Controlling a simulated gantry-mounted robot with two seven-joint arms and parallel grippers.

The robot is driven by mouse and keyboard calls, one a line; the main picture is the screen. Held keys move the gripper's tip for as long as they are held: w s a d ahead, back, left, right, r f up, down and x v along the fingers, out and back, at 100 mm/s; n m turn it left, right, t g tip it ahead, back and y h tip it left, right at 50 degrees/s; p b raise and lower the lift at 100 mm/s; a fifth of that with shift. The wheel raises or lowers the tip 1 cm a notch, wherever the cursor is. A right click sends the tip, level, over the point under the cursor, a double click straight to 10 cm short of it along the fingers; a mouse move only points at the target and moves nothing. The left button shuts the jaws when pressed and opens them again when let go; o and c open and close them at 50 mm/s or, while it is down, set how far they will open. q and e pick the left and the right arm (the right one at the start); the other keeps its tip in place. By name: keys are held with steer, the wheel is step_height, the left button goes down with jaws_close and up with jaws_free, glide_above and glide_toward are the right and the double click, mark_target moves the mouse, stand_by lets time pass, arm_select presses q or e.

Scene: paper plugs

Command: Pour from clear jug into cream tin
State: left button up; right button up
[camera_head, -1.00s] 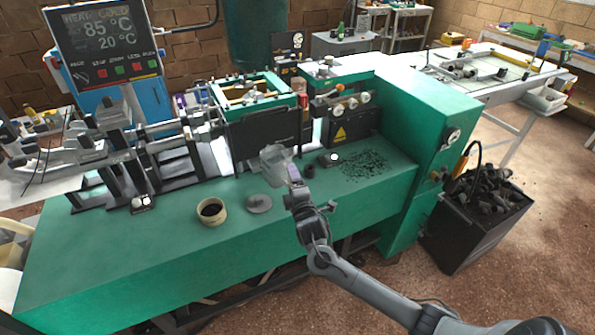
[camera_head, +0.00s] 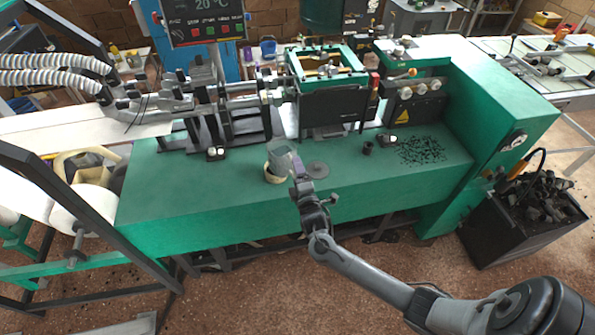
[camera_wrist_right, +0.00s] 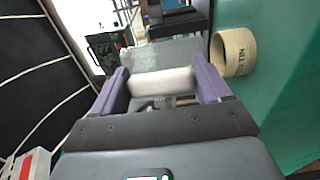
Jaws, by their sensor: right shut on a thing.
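The clear jug (camera_head: 281,157) is held in the air by my right gripper (camera_head: 297,183), directly above or in front of the cream tin's far rim in the head view. The cream tin (camera_head: 270,177) stands upright on the green bench and is partly hidden by the jug. In the right wrist view, my right gripper (camera_wrist_right: 165,85) is shut on the jug's pale handle (camera_wrist_right: 162,82). The jug's see-through body (camera_wrist_right: 165,52) lies beyond it, with the cream tin (camera_wrist_right: 231,52) close to its right. I cannot tell the jug's exact tilt or contents. My left gripper is not in view.
Dark granules (camera_head: 422,150) are scattered farther right, near small black pieces (camera_head: 368,148). Machine parts stand behind. A black bin (camera_head: 520,225) stands on the floor at right.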

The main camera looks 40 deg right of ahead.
step_height(320, 180, down, 4)
steer(key=b, duration=0.3)
steer(key=shift+r, duration=0.2)
step_height(320, 180, up, 3)
steer(key=p, duration=0.3)
steer(key=g+p, duration=0.1)
steer(key=p, duration=0.1)
steer(key=shift+s+r+n+y+p, duration=0.2)
steer(key=shift+n+y+p, duration=0.1)
steer(key=shift+y+p, duration=0.1)
steer(key=shift+f, duration=0.4)
steer(key=shift+b, duration=0.3)
steer(key=shift+s+r+g, duration=0.25)
steer(key=shift+r+g, duration=0.1)
steer(key=shift+g, duration=0.15)
steer(key=shift+r, duration=0.1)
steer(key=shift+r, duration=0.15)
steer(key=shift+a, duration=0.1)
